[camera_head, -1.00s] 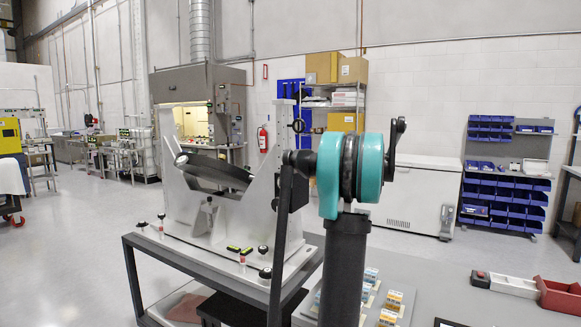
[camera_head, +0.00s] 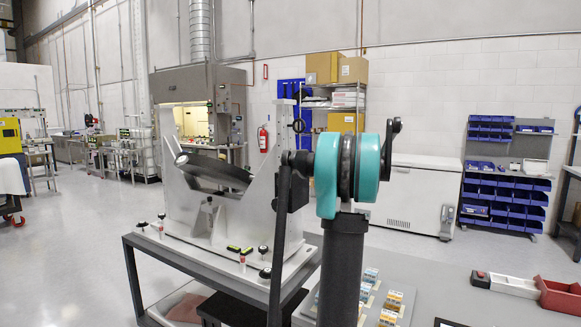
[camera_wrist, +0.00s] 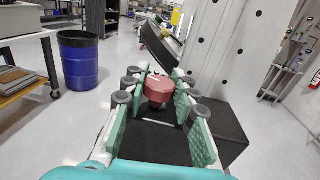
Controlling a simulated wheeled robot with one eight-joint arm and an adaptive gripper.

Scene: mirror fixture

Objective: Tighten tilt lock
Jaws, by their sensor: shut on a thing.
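The mirror fixture (camera_head: 283,205) is a pale frame with two upright side plates, standing on a grey bench in the head view. A dark round mirror (camera_head: 215,170) sits tilted between the plates. In the wrist view, a red faceted knob (camera_wrist: 158,90), apparently the tilt lock, stands out from a dark block beside the fixture's pale perforated plate (camera_wrist: 235,60). My gripper (camera_wrist: 160,84) is shut on the red knob, with teal finger pads on both sides of it. In the head view my arm hides part of the fixture's right side, and my gripper cannot be made out.
Small black knobs (camera_head: 264,250) stand along the fixture's front base. The grey bench on the right holds small boxed parts (camera_head: 392,302) and a red tray (camera_head: 558,295). In the wrist view a blue barrel (camera_wrist: 82,62) stands on open floor at left.

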